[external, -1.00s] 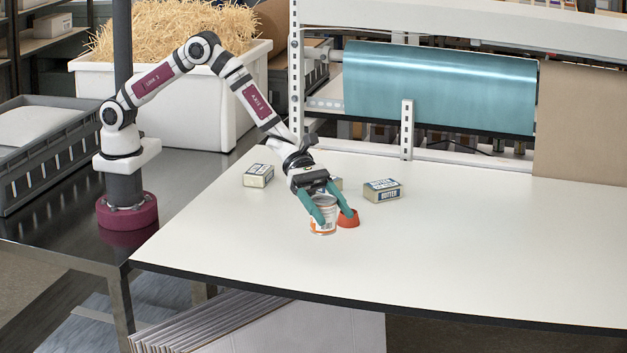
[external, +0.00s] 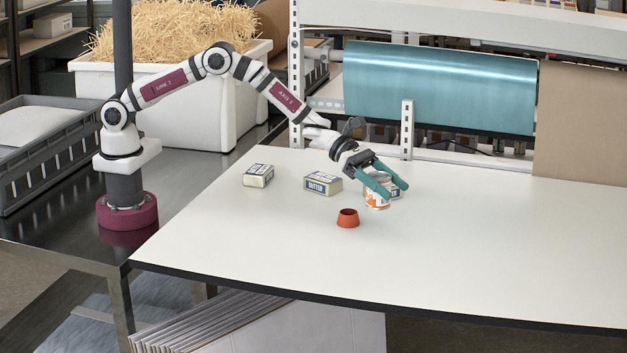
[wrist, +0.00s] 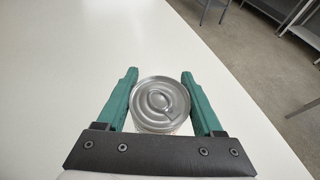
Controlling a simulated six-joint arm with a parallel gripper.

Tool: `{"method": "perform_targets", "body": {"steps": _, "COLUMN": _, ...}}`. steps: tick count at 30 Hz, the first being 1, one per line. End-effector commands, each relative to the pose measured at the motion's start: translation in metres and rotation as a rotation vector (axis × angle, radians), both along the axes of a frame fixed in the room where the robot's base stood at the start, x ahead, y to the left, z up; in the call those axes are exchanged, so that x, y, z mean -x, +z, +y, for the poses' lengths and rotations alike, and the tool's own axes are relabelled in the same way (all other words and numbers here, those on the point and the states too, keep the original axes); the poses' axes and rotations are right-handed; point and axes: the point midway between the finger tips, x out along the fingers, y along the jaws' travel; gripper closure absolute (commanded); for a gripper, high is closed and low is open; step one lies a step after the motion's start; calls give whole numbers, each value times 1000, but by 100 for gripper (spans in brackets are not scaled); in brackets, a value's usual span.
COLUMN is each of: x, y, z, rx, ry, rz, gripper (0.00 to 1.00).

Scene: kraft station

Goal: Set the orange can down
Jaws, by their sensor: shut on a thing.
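The orange can (external: 376,198) has an orange and white label and a silver ring-pull lid. The lid of the can (wrist: 159,102) shows between my fingers in the wrist view. My gripper (external: 388,190), with green fingers, is shut on the can and holds it upright over the white table. Whether the can's base touches the table, I cannot tell. In the external view the can and fingers partly hide a butter box (external: 397,188) behind them.
A small red cup-like piece (external: 348,218) stands on the table left of and in front of the can. Two more boxes, a left one (external: 258,175) and a middle butter box (external: 322,184), stand further left. The white table (external: 490,250) is clear to the right and front.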

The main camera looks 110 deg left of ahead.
Motion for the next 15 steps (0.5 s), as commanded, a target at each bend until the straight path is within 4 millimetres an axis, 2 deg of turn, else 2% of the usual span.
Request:
{"method": "perform_targets", "body": {"steps": 1, "x": -7, "y": -11, "z": 15, "rx": -1, "ry": 2, "rz": 0, "gripper": 96}}
{"method": "perform_targets", "body": {"steps": 3, "x": -15, "y": -23, "z": 34, "rx": -2, "ry": 1, "rz": -1, "gripper": 96}}
{"method": "perform_targets", "body": {"steps": 6, "x": -24, "y": -36, "z": 52, "rx": 0, "ry": -1, "rz": 0, "gripper": 96}}
{"method": "perform_targets", "body": {"steps": 10, "x": -29, "y": -48, "z": 63, "rx": 1, "ry": -1, "rz": 2, "gripper": 96}}
{"method": "perform_targets", "body": {"steps": 15, "x": -29, "y": -80, "z": 64, "rx": 0, "ry": -1, "rz": 2, "gripper": 96}}
